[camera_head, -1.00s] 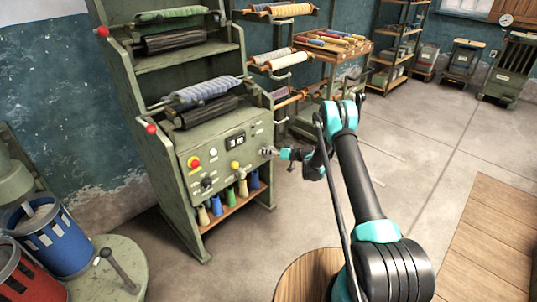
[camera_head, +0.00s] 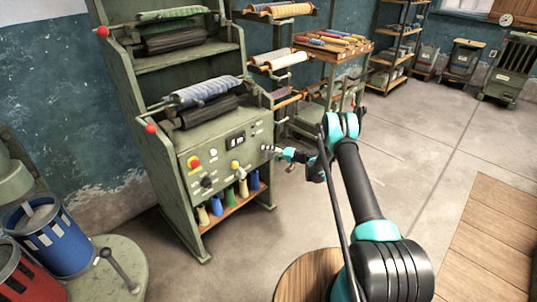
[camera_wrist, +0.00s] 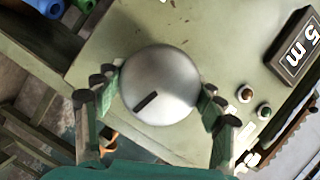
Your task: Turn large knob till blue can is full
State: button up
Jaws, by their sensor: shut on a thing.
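The large knob (camera_wrist: 165,75) is a round silver disc with a dark index mark toward its lower left in the wrist view. It sits on the green machine's front panel. My gripper (camera_wrist: 157,96) has a finger on each side of the knob and is shut on it. In the head view my gripper (camera_head: 273,152) meets the right end of the panel and hides most of the knob. The blue can (camera_head: 62,243), with pale slots in its side, stands at the left; its fill level cannot be seen. The display (camera_wrist: 295,48) reads 5 m in the wrist view.
The green machine (camera_head: 195,137) has a red button (camera_head: 194,162), a yellow button (camera_head: 235,165) and a shelf of coloured cones. A red can (camera_head: 20,277) stands by the blue one. Two small buttons lie right of the knob in the wrist view. Open floor lies to the right.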

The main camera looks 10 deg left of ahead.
dwell(0.3)
jog(key=o, duration=1.2)
jog(key=shift+d, duration=0.2)
jog(key=v, duration=1.1)
jog(key=shift+s+d, duration=0.25)
jog(key=shift+d, duration=0.05)
jog(key=shift+r, duration=0.1)
